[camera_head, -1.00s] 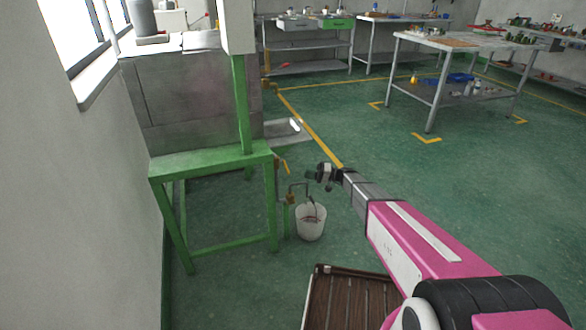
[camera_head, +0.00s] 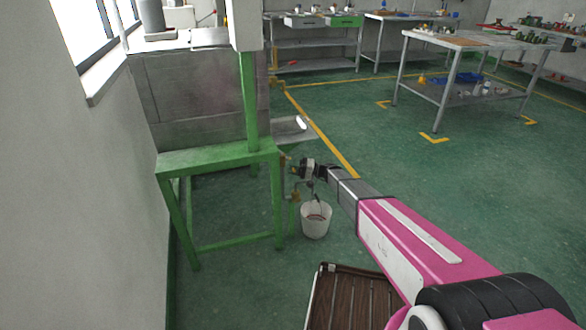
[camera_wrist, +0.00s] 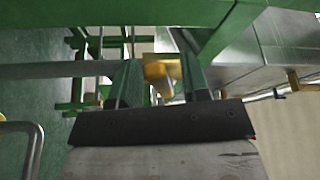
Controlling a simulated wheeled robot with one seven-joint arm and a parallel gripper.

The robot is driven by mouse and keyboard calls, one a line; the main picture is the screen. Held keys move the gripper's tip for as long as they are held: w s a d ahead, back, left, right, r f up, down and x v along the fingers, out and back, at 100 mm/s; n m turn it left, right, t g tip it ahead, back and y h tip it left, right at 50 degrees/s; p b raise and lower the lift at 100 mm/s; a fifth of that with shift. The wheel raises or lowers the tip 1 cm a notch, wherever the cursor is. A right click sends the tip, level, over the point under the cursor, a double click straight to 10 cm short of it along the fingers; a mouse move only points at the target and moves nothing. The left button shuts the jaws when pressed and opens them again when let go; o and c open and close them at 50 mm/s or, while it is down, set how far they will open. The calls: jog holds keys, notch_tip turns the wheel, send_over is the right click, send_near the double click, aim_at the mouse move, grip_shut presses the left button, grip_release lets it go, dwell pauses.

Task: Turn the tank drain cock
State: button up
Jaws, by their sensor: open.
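The tank's brass-yellow cock (camera_head: 285,162) sits at the right front corner of the green stand; in the head view my gripper partly hides it. My gripper (camera_head: 297,170) is at the end of my pink arm, right beside the cock. In the wrist view my gripper (camera_wrist: 160,82) has its two dark fingers apart, with a yellow-brass part (camera_wrist: 157,70) showing between or just beyond them. Whether either finger touches it I cannot tell. A lower brass fitting (camera_head: 295,197) is below, above a white bucket.
The green stand (camera_head: 215,157) carries a grey tank block (camera_head: 190,95) near the left wall. The white bucket (camera_head: 316,222) stands on the floor below my gripper. A brown slatted pallet (camera_head: 345,300) lies in front. Open green floor is to the right.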

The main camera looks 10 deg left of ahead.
grip_shut()
jog(key=shift+s+d+r+m+t+h, duration=0.15)
jog(key=shift+r+m+t+h, duration=0.3)
jog(key=shift+m, duration=0.55)
jog(key=shift+r+m+h, duration=0.25)
jog(key=shift+r+m, duration=0.15)
jog(key=shift+m, duration=0.4)
grip_release()
jog(key=w+d, duration=0.1)
jog(key=d, duration=0.9)
jog(key=shift+w+d, duration=0.25)
jog(key=shift+w, duration=0.15)
